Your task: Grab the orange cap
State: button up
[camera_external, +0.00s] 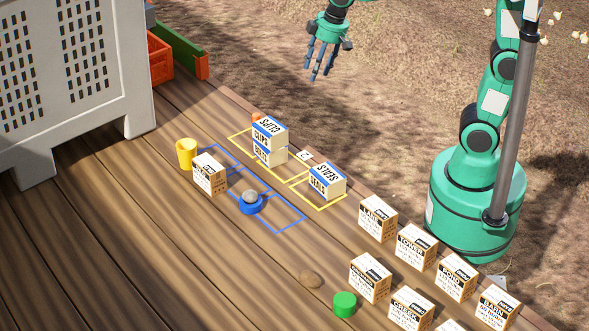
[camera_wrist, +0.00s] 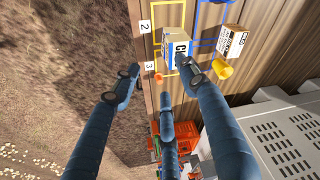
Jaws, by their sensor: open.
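A small orange cap (camera_wrist: 158,76) shows in the wrist view on the planks by the yellow outline, near the "3" label. In the external view only a bit of the orange cap (camera_external: 257,117) shows, mostly hidden behind the stacked CLIPS boxes (camera_external: 270,132). My gripper (camera_external: 321,66) has three dark blue fingers and hangs in the air beyond the platform's far edge. In the wrist view my gripper (camera_wrist: 158,84) is open and empty, with its fingers spread. The cap appears between the fingertips in that view, but the gripper is well apart from it.
A SEALS box (camera_external: 326,182), a yellow cup (camera_external: 187,153), a carton (camera_external: 209,173) and a blue dish (camera_external: 250,203) with a grey ball stand nearby. A large white crate (camera_external: 70,90) stands left, an orange crate (camera_external: 159,58) behind.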

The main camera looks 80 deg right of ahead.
jog(key=w+d+f+g+p, duration=0.1)
jog(key=w+d+f+p, duration=0.2)
jog(key=w, duration=0.4)
jog(key=w+d+f+g+p, duration=0.1)
jog(key=w+d+f, duration=0.2)
jog(key=w+d, duration=0.3)
jog(key=m+g+p, duration=0.1)
jog(key=p, duration=0.2)
send_over(256, 115)
notch_tip(256, 115, down, 11)
jog(key=shift+r, duration=0.1)
jog(key=shift+f, duration=4.3)
jog(key=shift+f, duration=0.1)
jog(key=shift+d+f+p, duration=0.15)
jog(key=shift+f+p, duration=0.3)
jog(key=shift+f, duration=2.1)
